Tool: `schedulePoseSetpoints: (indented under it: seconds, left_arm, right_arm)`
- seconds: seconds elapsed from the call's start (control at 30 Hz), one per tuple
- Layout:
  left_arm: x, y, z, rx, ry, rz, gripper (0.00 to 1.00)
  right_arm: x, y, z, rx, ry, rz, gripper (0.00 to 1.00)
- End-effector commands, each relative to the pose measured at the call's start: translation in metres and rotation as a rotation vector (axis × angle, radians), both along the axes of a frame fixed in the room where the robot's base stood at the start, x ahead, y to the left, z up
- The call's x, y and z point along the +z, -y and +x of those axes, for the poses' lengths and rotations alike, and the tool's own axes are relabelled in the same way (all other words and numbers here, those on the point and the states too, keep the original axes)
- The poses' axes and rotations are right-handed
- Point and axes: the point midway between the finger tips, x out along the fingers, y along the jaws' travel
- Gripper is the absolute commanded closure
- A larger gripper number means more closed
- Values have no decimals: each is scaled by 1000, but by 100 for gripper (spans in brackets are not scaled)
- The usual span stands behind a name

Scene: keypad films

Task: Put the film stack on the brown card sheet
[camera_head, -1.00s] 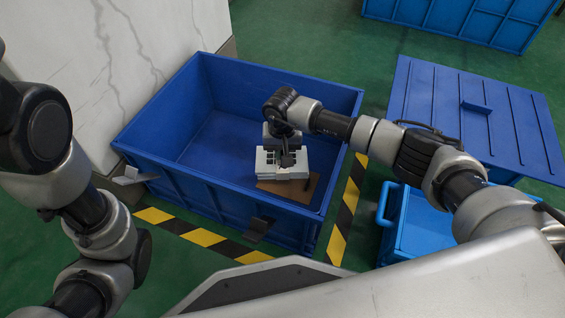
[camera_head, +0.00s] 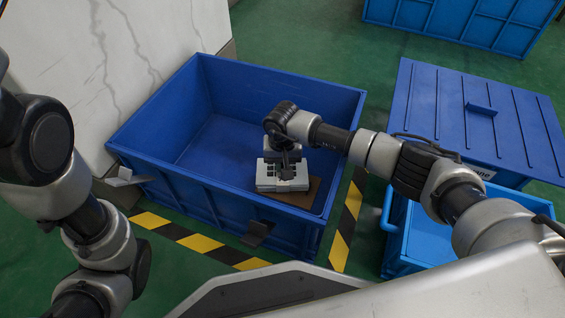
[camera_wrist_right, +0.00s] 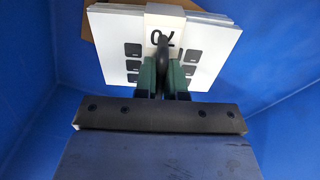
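The film stack (camera_head: 268,181) is a pale block with dark key marks, inside the blue crate. In the right wrist view the film stack (camera_wrist_right: 110,75) shows a white band with a dark mark across its middle. The brown card sheet (camera_head: 304,196) lies on the crate floor, its left part hidden by the stack. A brown strip of the sheet (camera_wrist_right: 73,18) shows behind the stack in the wrist view. I cannot tell whether the stack touches the sheet. My left gripper is out of view.
The blue crate (camera_head: 285,75) has high walls around the stack. Its left floor is clear. A lidded blue box (camera_head: 440,100) and a light-blue bin (camera_head: 420,240) stand to the right. Yellow-black tape (camera_head: 200,243) marks the green floor.

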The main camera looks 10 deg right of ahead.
Motion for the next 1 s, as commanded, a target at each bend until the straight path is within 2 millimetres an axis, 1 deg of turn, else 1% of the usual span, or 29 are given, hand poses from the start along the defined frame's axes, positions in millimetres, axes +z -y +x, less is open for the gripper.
schedulePoseSetpoints:
  seconds: [0.03, 0.13, 0.17, 0.43, 0.57, 0.67, 0.77, 0.87, 1.0]
  left_arm:
    - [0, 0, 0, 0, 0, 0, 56]
    - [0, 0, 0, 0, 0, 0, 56]
    - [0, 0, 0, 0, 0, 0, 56]
    - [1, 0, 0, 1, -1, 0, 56]
    - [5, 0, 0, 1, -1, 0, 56]
    - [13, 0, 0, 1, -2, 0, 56]
    - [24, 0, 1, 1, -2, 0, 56]
    - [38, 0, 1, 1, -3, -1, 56]
    - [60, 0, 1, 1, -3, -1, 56]
  right_arm:
    - [0, 0, 0, 0, 0, 0, 83]
    - [0, 0, 0, 0, 0, 0, 67]
    - [0, 0, 0, 0, 0, 0, 65]
    - [1, 0, 0, 0, 0, 0, 65]
    - [7, 0, 0, 0, 0, 1, 65]
    - [16, 0, 0, 1, 1, 2, 65]
    - [30, 0, 1, 1, 3, 0, 65]
    - [48, 0, 1, 1, 3, -1, 65]
    - [77, 0, 1, 1, 3, 0, 65]
